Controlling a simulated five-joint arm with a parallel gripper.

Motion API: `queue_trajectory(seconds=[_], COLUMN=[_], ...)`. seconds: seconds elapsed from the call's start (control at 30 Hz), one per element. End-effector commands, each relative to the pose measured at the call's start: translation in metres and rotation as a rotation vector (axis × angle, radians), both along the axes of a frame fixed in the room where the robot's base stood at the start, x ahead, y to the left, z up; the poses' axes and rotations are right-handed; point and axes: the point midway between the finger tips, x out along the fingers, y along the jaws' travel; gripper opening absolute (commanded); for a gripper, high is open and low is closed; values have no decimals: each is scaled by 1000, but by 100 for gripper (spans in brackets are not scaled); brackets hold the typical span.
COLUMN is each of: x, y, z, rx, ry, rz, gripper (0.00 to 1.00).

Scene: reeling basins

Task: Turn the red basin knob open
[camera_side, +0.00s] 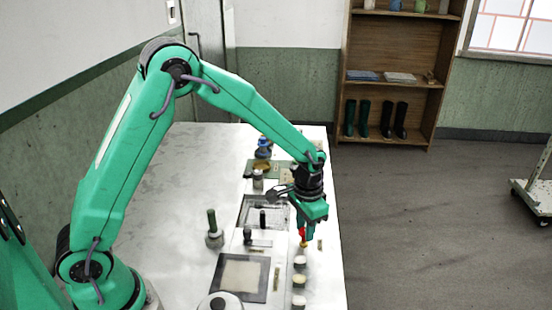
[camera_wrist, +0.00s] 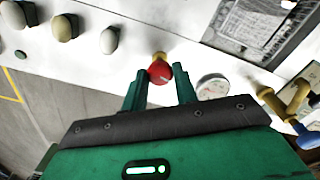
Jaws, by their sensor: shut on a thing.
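The red knob (camera_wrist: 160,72) shows in the wrist view between the tips of my gripper (camera_wrist: 160,80), with a brass-coloured part behind it. A thin light line marks its face. In the side view the red knob (camera_side: 302,233) is small, just below my gripper (camera_side: 304,232) at the right edge of the white table. My gripper points down and is shut on the knob. The exact contact of the fingers is hard to see in the side view.
Several pale knobs, one of them here (camera_wrist: 110,40), stand in a row beside the red one. A round gauge (camera_wrist: 212,87) sits close to the right finger, with a yellow-and-blue valve (camera_wrist: 290,100) beyond. A dark-framed panel (camera_side: 240,277) and a green-handled tool (camera_side: 213,228) are on the table.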

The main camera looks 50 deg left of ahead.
Motion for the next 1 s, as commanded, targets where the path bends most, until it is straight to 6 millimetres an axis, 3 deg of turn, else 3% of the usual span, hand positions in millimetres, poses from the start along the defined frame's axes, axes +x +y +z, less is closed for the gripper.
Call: queue_trajectory(seconds=[0.4, 0.9, 0.93, 1.0], x=[0, 0, 0, 0], y=[0, 0, 0, 0], z=[1, 1, 1, 1], rx=[0, 0, 0, 0], ry=[0, 0, -1, 0], rz=[224, 251, 251, 250], gripper=[6, 6, 31, 44])
